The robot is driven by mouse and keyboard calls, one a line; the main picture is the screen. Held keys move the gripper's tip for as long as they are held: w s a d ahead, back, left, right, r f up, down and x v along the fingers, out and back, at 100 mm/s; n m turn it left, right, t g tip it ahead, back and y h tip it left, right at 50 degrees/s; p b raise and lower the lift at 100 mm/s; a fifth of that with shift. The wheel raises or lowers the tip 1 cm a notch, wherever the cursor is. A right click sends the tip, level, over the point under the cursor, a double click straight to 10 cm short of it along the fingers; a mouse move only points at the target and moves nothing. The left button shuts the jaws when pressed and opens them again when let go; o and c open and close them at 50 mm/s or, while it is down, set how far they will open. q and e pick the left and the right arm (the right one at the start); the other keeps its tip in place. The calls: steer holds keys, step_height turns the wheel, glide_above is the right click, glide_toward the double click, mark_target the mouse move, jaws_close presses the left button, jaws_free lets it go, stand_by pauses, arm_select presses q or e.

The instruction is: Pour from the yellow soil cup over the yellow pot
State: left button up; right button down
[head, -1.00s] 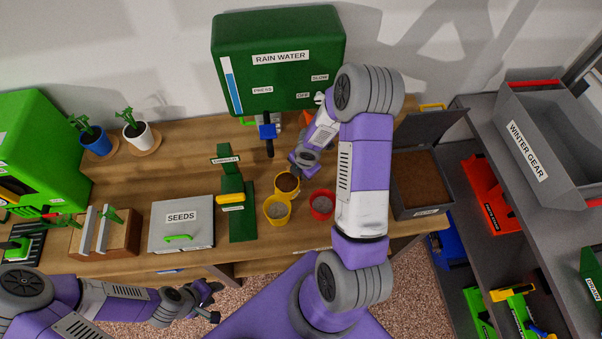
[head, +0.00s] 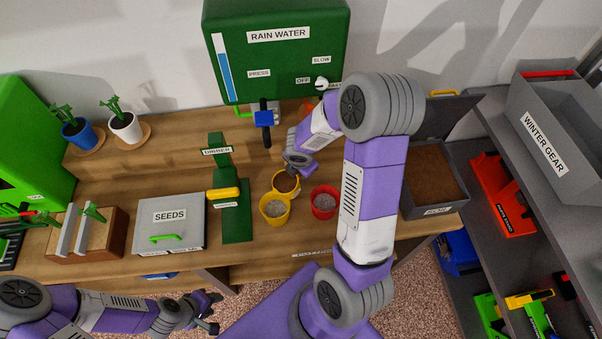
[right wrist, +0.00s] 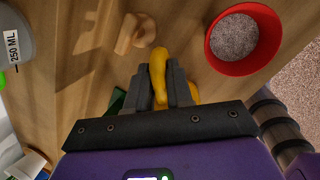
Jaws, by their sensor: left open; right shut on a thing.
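The yellow soil cup (head: 286,181), with dark brown soil inside, is just behind the yellow pot (head: 275,209) in the head view, its rim close to the pot's. Whether it touches the pot or is raised off the bench I cannot tell. The pot holds grey gravelly material. My right gripper (head: 297,162) is at the cup's far side. In the right wrist view my right gripper (right wrist: 158,82) is shut on the cup's yellow handle (right wrist: 158,70); the cup body is mostly hidden. My left gripper (head: 210,308) is open and empty in front of the bench.
A red pot (head: 323,202) stands right of the yellow pot and shows in the right wrist view (right wrist: 243,40). The dibber stand (head: 236,222) and seeds box (head: 170,237) are to the left. The rain water tank (head: 279,75) is behind, a soil bin (head: 432,211) right.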

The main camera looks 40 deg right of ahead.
steer(key=shift+a+r+h+b, duration=0.2)
steer(key=shift+r+h+b, duration=0.6)
steer(key=shift+b, duration=0.85)
steer(key=shift+a+r+h+b, duration=0.25)
steer(key=shift+r+h+b, duration=0.5)
steer(key=shift+h+b, duration=0.4)
steer(key=shift+a+r+t+h+b, duration=0.2)
steer(key=shift+r+t+h+b, duration=0.1)
steer(key=shift+b, duration=0.2)
steer(key=s+a+r+n+t+h+b, duration=0.1)
steer(key=a+r+h+b, duration=0.4)
steer(key=a+h, duration=0.5)
steer(key=shift+r+n+t+h+b, duration=0.35)
steer(key=shift+r+n+t+h, duration=0.3)
steer(key=shift+r+h, duration=0.35)
steer(key=shift+f, duration=0.1)
